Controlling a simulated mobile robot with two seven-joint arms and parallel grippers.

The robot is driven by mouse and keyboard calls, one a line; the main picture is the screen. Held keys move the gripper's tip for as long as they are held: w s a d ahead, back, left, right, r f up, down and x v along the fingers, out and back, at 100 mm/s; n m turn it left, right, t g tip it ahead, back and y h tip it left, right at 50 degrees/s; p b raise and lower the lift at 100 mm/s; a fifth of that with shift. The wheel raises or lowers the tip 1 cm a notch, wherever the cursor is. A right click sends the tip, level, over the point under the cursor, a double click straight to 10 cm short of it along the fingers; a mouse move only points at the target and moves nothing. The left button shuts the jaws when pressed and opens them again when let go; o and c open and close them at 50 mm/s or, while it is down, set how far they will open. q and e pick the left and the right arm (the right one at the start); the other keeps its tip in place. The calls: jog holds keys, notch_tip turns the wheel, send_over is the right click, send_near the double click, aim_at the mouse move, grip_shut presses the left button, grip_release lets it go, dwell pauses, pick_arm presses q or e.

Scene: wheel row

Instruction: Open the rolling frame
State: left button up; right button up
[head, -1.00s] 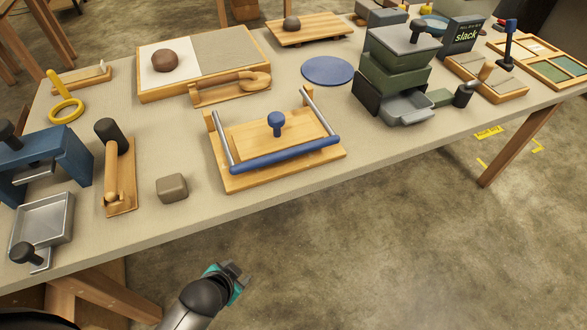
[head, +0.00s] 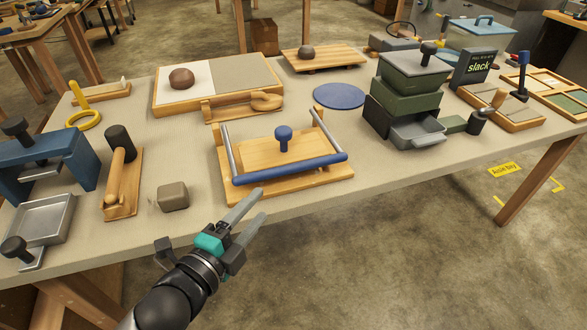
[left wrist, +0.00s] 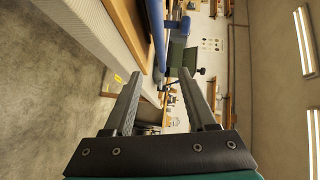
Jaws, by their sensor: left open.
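The rolling frame (head: 285,165) is a wooden board near the table's front edge. It has two grey metal side rods, a blue front bar (head: 290,168) and a blue knob (head: 284,138) in the middle. The bar lies low along the board's front side. My left gripper (head: 260,204) is open and empty, just in front of the board's front left part, apart from the bar. In the left wrist view, the blue bar (left wrist: 157,35) shows beyond the open fingers (left wrist: 160,76). My right gripper is not in view.
A grey-brown block (head: 173,196) and a wooden piece with a dark-ended roller (head: 121,175) lie left of the frame. A blue disc (head: 340,95) lies behind it, and a stacked green box unit (head: 405,98) stands to the right. The floor before the table is clear.

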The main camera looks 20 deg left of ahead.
aim_at(290, 172)
pick_arm(q)
jog(key=b+x, duration=0.3)
jog(key=x, duration=1)
jog(key=shift+w+b, duration=0.1)
jog(key=shift+b, duration=0.3)
jog(key=shift+b+x, duration=0.3)
jog(key=shift+x, duration=0.7)
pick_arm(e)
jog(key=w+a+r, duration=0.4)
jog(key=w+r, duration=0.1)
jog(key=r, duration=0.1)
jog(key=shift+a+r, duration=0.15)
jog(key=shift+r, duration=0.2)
pick_arm(q)
jog(key=shift+c, duration=0.4)
grip_shut()
